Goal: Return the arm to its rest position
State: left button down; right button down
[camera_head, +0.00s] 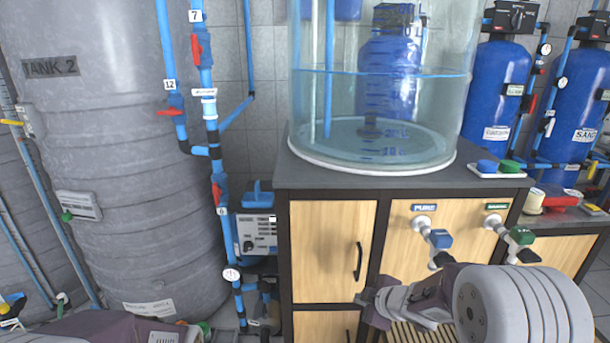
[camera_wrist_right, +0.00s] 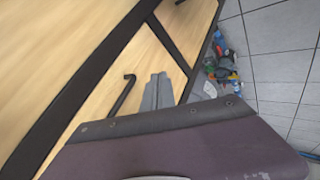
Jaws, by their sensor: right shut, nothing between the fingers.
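My right arm reaches in from the lower right in the head view. Its gripper (camera_head: 366,298) is in front of the wooden cabinet (camera_head: 325,235), low and near the black door handle (camera_head: 358,258). The gripper is shut and empty. In the right wrist view the grey fingers (camera_wrist_right: 157,88) lie together, with the cabinet handle (camera_wrist_right: 123,95) beside them to the left; I cannot tell whether they touch the cabinet. A purple link of my left arm shows at the bottom left of the head view, but the left gripper is out of view.
A clear water tank (camera_head: 375,150) stands on the cabinet's dark top. Two taps, blue (camera_head: 440,238) and green (camera_head: 521,235), stick out of the cabinet front. A large grey tank (camera_head: 110,200) and blue pipes (camera_head: 209,120) are on the left. Blue filter vessels (camera_head: 492,95) stand at the right.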

jog(key=s+d+f+m+g+h, duration=0.15)
jog(key=s+m+g, duration=0.25)
jog(key=s+m, duration=0.5)
jog(key=s+f+m+g+h, duration=0.1)
jog(key=s+f+m+g, duration=0.3)
jog(key=s, duration=0.9)
notch_tip(320, 180, up, 21)
jog(key=m+p, duration=0.1)
jog(key=p, duration=1.9)
jog(key=shift+d+t, duration=0.25)
jog(key=shift+t, duration=0.15)
